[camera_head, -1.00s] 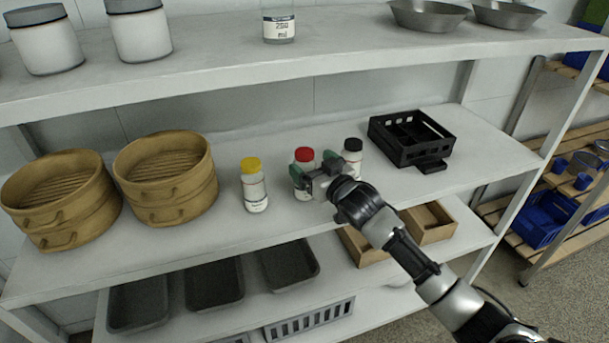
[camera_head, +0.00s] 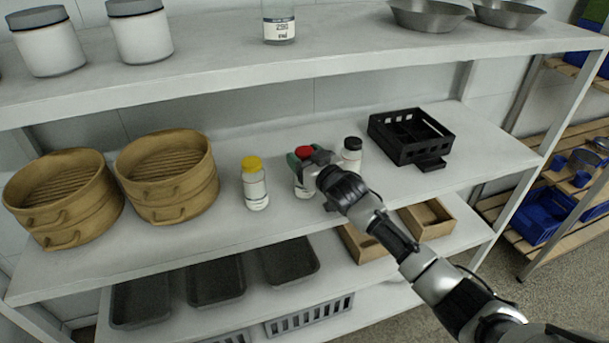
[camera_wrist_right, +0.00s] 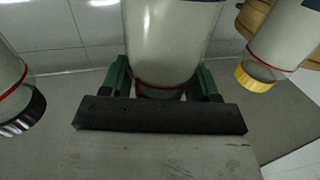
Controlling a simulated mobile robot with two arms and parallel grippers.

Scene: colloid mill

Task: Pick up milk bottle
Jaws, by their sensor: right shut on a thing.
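Three white bottles stand in a row on the middle shelf in the head view: one with a yellow cap (camera_head: 254,188), one with a red cap (camera_head: 303,191) and one with a black cap (camera_head: 351,158). Which one the task calls the milk bottle I cannot tell. My right gripper (camera_head: 306,162) is shut on the red-capped bottle, just below its cap, and hides part of it. In the right wrist view this bottle (camera_wrist_right: 170,40) sits between the green fingers (camera_wrist_right: 164,80). The yellow-capped bottle (camera_wrist_right: 283,45) and the black-capped bottle (camera_wrist_right: 15,90) show at either side. My left gripper is not in view.
Two bamboo steamers (camera_head: 167,185) stand left of the bottles. A black crate (camera_head: 410,137) stands to the right. The upper shelf (camera_head: 330,62) overhangs behind. Dark trays (camera_head: 215,282) and wooden boxes (camera_head: 427,220) lie on the shelf below.

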